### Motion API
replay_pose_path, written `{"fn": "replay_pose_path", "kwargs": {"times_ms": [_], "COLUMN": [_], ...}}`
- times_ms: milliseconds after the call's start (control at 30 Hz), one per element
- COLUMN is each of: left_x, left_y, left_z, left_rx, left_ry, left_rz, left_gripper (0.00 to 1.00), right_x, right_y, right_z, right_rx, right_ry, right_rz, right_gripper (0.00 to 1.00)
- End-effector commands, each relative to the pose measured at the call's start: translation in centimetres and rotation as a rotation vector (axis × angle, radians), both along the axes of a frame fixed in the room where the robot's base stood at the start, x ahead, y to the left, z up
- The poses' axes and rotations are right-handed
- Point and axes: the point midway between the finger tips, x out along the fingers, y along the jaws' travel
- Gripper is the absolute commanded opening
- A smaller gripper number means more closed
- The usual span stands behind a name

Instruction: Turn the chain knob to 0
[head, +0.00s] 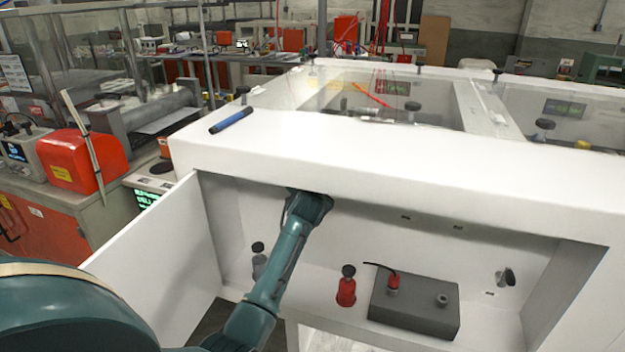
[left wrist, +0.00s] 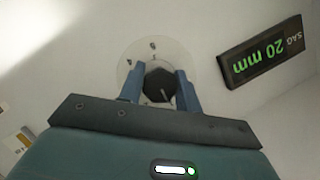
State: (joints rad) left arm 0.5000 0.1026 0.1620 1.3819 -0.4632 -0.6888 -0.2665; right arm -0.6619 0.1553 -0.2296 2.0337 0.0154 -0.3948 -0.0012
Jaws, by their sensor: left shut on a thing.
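A dark, many-sided knob (left wrist: 158,88) sits on a round pale plate (left wrist: 131,58) on the white panel, in the left wrist view. My left gripper (left wrist: 157,79) has its two blue fingers shut on this knob, one on each side. A light pointer line shows on the knob's lower part. A dark display (left wrist: 262,52) beside it reads "SAG 20 mm" in green, upside down in this view. In the head view my left arm reaches into the open white cabinet (head: 400,160); its wrist hides the knob and fingertips. My right gripper is not in view.
The cabinet's open door (head: 165,265) stands left of my arm. Inside stand a red bottle (head: 346,290), a grey bottle (head: 259,262) close to my forearm, and a grey block (head: 415,312) with fittings. A blue marker (head: 231,120) lies on the cabinet top.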

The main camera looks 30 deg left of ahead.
Motion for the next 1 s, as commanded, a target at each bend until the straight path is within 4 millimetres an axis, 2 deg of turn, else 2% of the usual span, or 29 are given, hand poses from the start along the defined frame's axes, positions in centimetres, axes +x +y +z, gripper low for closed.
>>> {"fn": "replay_pose_path", "kwargs": {"times_ms": [600,633,867,1000], "left_x": [0.0,-0.01,0.0,0.01], "left_y": [-0.06,-0.05,-0.03,-0.02], "left_z": [-0.12,-0.13,-0.08,-0.04], "left_rx": [-0.044,-0.044,-0.041,-0.04], "left_ry": [-0.009,-0.009,-0.009,-0.009], "left_rz": [0.0,0.0,-0.001,0.0], "left_gripper": [0.11,0.35,0.54,0.55], "right_x": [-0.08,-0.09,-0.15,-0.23], "right_y": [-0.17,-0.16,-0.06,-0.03], "right_z": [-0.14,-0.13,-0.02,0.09], "right_rx": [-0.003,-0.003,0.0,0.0], "right_ry": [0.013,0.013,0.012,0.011], "right_rz": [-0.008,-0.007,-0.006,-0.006], "right_gripper": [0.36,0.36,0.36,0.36]}}
